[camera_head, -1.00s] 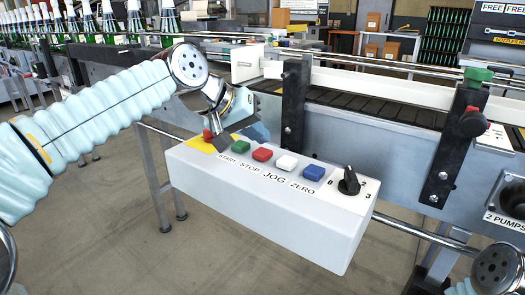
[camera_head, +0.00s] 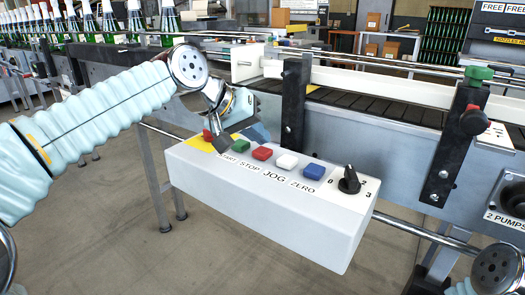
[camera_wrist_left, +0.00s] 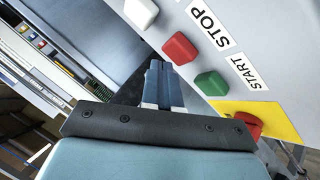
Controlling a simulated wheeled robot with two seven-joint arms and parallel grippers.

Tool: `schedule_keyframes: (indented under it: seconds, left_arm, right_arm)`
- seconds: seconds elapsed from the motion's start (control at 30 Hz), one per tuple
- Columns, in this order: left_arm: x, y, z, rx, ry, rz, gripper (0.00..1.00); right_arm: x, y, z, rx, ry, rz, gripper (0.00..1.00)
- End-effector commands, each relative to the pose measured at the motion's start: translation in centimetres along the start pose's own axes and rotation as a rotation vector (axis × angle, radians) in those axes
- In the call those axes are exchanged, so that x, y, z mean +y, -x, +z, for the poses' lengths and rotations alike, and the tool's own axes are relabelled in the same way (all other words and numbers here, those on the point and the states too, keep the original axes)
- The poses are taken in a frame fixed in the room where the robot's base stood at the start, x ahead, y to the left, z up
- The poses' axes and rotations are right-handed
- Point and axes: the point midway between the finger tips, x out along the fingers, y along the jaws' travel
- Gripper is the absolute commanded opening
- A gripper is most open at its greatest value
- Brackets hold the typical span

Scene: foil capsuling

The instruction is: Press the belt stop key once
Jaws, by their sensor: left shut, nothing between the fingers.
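The stop key is the red key (camera_head: 262,154) above the STOP label, on the sloped top of a white control box (camera_head: 270,205). It also shows in the wrist view (camera_wrist_left: 180,48). The green start key (camera_head: 241,146) is to its left, the white jog key (camera_head: 287,161) and blue zero key (camera_head: 314,171) to its right. My left gripper (camera_head: 257,132) is shut and empty, its fingertips close to the red key on the box's far side. In the wrist view its fingers (camera_wrist_left: 160,85) end beside the red key; contact cannot be told. My right gripper is out of view.
A red button (camera_wrist_left: 247,124) on a yellow plate sits left of the green key. A black rotary knob (camera_head: 349,181) is at the box's right end. The conveyor (camera_head: 385,112) with rails and dark posts runs behind. Green bottles (camera_head: 135,22) stand at the back left.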

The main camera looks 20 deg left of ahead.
Motion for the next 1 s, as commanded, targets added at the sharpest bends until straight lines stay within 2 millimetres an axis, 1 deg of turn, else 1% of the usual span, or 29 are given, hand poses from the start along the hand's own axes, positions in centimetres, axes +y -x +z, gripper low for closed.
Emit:
schedule_keyframes:
  seconds: [0.07,0.47,1.0]
  left_arm:
    - [-0.22,-0.28,0.22,0.0,0.0,0.0,0.0]
    - [-0.24,-0.3,0.23,0.0,0.0,0.0,0.0]
    - [-0.56,-0.74,0.55,0.0,0.0,0.0,0.0]
  right_arm:
    - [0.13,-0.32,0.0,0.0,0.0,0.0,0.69]
    - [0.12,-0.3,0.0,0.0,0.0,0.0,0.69]
    - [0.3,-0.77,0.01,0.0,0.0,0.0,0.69]
